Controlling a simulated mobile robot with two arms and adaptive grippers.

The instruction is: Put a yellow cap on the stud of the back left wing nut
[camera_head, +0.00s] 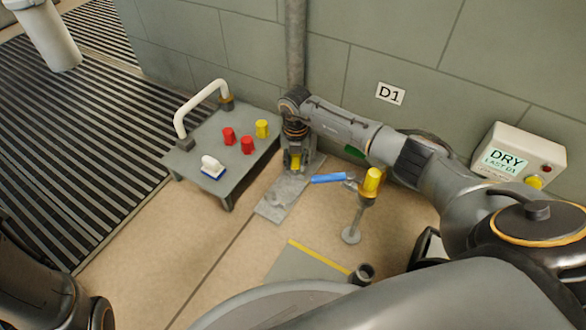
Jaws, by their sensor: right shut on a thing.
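My right gripper (295,163) reaches in from the right and points down over a grey metal plate (275,208) near the wall. It is shut on a yellow cap (296,162), which shows between its fingers. The gripper hides much of what stands under it, and I cannot make out the wing nuts or their studs. I cannot tell whether the held cap touches anything below. Another yellow cap (262,129) stands on the low grey table to the left. Part of my left arm shows at the lower left, but its gripper does not.
The grey table (232,184) also holds two red caps (247,145) (229,136), a white-and-blue brush-like block (212,167) and a white curved handle (198,100). A blue lever (329,178) and a yellow-topped post (371,180) stand right of the plate. A vertical pipe (296,45) runs behind.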

